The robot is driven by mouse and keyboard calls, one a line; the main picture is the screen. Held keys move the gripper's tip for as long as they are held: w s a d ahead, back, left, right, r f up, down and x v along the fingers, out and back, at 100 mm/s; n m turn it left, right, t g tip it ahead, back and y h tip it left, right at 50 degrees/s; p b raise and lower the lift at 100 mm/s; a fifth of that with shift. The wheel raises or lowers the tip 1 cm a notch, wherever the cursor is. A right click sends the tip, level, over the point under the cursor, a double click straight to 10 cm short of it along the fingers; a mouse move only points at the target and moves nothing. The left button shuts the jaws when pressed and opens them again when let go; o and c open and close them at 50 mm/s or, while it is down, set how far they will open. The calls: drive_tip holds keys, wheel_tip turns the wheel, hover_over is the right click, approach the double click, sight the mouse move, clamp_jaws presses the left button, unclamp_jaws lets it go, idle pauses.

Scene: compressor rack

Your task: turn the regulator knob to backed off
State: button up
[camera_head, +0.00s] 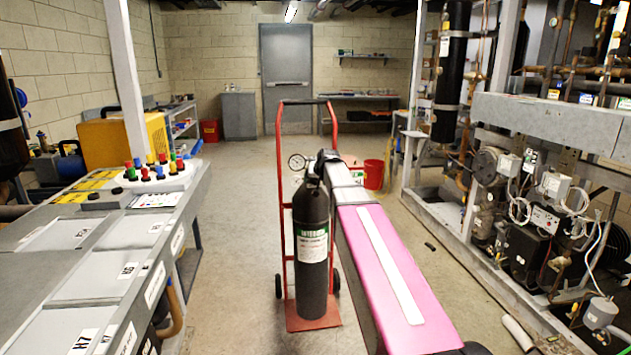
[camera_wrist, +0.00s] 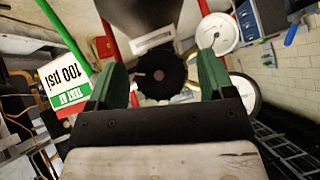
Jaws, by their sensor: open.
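The regulator knob (camera_wrist: 160,75) is black, round and ridged in the wrist view. My gripper (camera_wrist: 162,82) is open, with one green finger on each side of the knob; I cannot tell whether either touches it. Two white-faced gauges, an upper one (camera_wrist: 219,34) and a lower one (camera_wrist: 246,93) partly behind the right finger, sit to the right. In the head view, the dark nitrogen cylinder (camera_head: 311,235) stands upright on a red hand truck (camera_head: 281,200), with one gauge (camera_head: 297,162) showing at its top. My arm's end is beside the cylinder top; the knob is hidden there.
A "TEST AT 100 psi" sign (camera_wrist: 66,82) is left of the fingers in the wrist view. A grey bench (camera_head: 75,265) stands left, the compressor rack (camera_head: 560,115) right. A red bucket (camera_head: 374,174) is behind my arm. Floor left of the hand truck is clear.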

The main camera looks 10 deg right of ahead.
drive_tip(key=shift+f, duration=0.1)
drive_tip(key=c, duration=0.9)
drive_tip(key=shift+c, duration=0.2)
drive_tip(key=shift+a+h, duration=0.1)
drive_tip(key=shift+h, duration=0.3)
drive_tip(key=n+h, duration=0.2)
drive_tip(key=h, duration=0.1)
drive_tip(key=shift+a+h, duration=0.1)
drive_tip(key=shift+h, duration=0.2)
drive_tip(key=n+h, duration=0.2)
drive_tip(key=h, duration=0.2)
drive_tip(key=shift+f+n+t, duration=0.1)
drive_tip(key=shift+n+t, duration=0.2)
drive_tip(key=shift+t, duration=0.1)
drive_tip(key=n+t+h, duration=0.1)
drive_tip(key=n+h, duration=0.2)
drive_tip(key=h, duration=0.1)
drive_tip(key=shift+f, duration=0.1)
drive_tip(key=n+t+h, duration=0.3)
drive_tip(key=shift+n, duration=0.4)
